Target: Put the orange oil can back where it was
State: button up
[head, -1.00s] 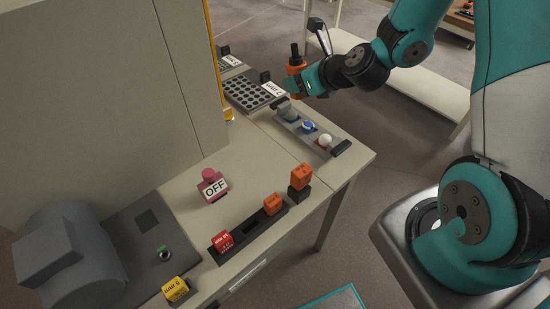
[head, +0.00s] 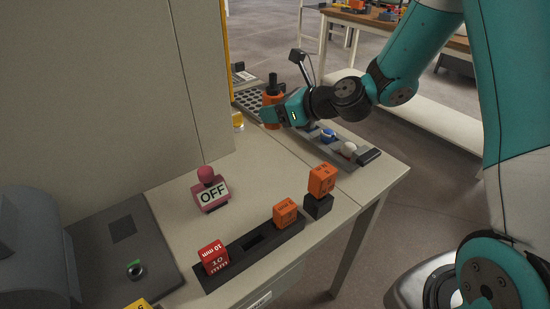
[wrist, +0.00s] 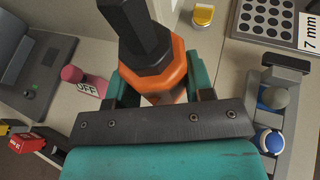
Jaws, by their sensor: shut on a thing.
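The orange oil can (head: 273,99) has a black top and is held upright in my gripper (head: 276,114). In the head view it covers part of the perforated plate at the back of the bench. In the wrist view the orange can (wrist: 165,78) sits between the teal fingers of my gripper (wrist: 162,92), and its black nozzle points up and away. The can's lower part is mostly hidden by my gripper. I cannot tell its exact height above the bench.
The perforated plate (wrist: 262,18) and a yellow-topped piece (wrist: 203,14) lie beyond. A grey rack with blue (head: 328,135) and white (head: 348,149) knobs stands right. A pink OFF block (head: 211,192) and a dark tray (head: 240,252) with red and orange blocks are nearer. The bench middle is clear.

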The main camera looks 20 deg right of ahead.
notch_tip(320, 180, down, 12)
jog(key=shift+f+b, duration=0.1)
jog(key=shift+b, duration=0.95)
jog(key=shift+f, duration=0.15)
jog(key=o, duration=1.1)
jog(key=shift+r, duration=0.25)
jog(key=v, duration=1.2)
jog(key=shift+b, duration=0.3)
